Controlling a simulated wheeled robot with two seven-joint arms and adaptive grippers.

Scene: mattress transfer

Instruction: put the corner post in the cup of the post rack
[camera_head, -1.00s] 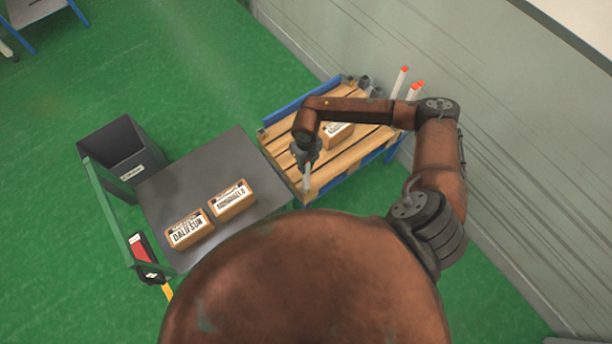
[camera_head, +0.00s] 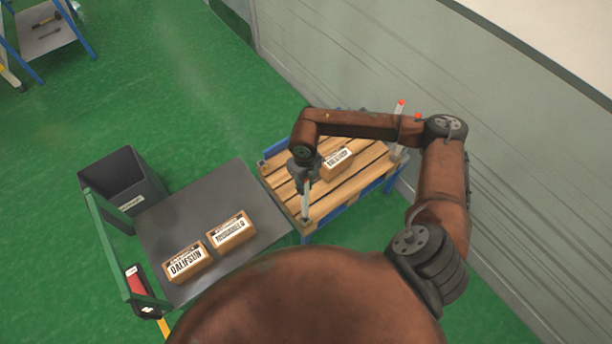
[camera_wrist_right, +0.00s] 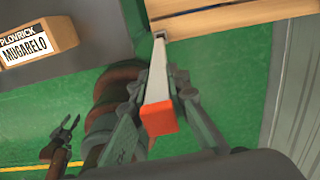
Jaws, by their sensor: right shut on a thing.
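My right gripper (camera_head: 304,180) is shut on the corner post (camera_head: 305,204), a slim pale post held near its top. In the right wrist view the post (camera_wrist_right: 157,82) runs from its orange-red cap (camera_wrist_right: 159,118) between the fingers toward a pallet corner. Its lower end is at or just above that corner; I cannot tell if it is seated. Orange-capped posts (camera_head: 399,118) stand at the back right, partly hidden by my arm; their rack and its cups are not clear. What seems my left gripper (camera_wrist_right: 70,125) shows small in the wrist view.
The wooden pallet (camera_head: 336,203) carries one labelled box (camera_head: 337,163). A dark table (camera_head: 178,214) to its left holds two labelled boxes (camera_head: 231,230) (camera_head: 185,262). A dark bin (camera_head: 124,181) stands behind it. A grey wall (camera_head: 480,125) bounds the right side.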

